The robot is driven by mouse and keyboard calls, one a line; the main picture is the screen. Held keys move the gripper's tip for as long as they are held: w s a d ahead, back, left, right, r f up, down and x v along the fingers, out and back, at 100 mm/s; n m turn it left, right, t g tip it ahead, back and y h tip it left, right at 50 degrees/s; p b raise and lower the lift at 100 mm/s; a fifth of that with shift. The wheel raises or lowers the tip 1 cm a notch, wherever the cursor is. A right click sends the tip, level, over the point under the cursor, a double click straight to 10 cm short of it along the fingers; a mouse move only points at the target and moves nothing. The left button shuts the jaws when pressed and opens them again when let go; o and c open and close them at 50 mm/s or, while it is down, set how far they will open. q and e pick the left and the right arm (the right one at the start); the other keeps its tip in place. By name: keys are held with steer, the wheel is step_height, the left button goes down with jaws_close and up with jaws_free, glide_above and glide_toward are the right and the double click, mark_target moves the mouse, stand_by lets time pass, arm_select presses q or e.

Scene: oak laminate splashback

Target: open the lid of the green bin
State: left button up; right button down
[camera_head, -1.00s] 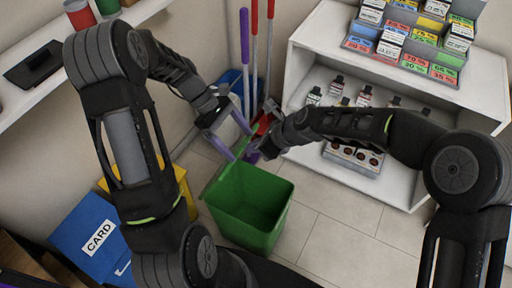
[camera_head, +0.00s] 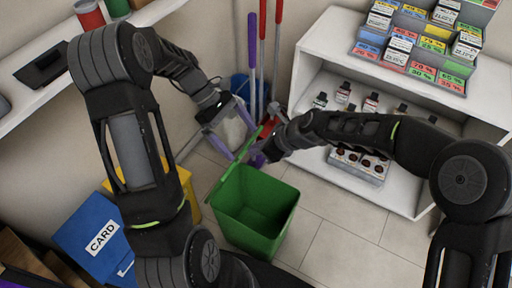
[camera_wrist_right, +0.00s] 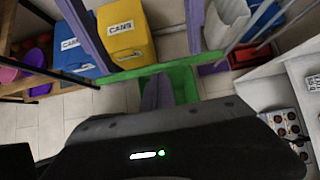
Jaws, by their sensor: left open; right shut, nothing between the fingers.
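The green bin (camera_head: 255,211) stands on the floor in the middle of the head view, with its inside showing. Its green lid (camera_head: 234,163) is raised along the far left rim and seen nearly edge-on. My left gripper (camera_head: 241,142) is open at the lid's far side, its purple fingers spread. My right gripper (camera_head: 258,158) is shut and empty, close to the lid on the bin's side; I cannot tell whether it touches. In the right wrist view the lid (camera_wrist_right: 125,73) is a green bar across the picture, by the purple right fingers (camera_wrist_right: 158,93).
A blue bin marked CARD (camera_head: 92,232) and a yellow bin (camera_head: 187,185) stand to the left. White shelves (camera_head: 315,65) with bottles and boxes are at the right. Long-handled tools (camera_head: 252,60) lean at the back. Tiled floor (camera_head: 335,235) is clear at the front right.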

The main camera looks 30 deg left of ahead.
arm_select(q)
steer(key=v, duration=0.4)
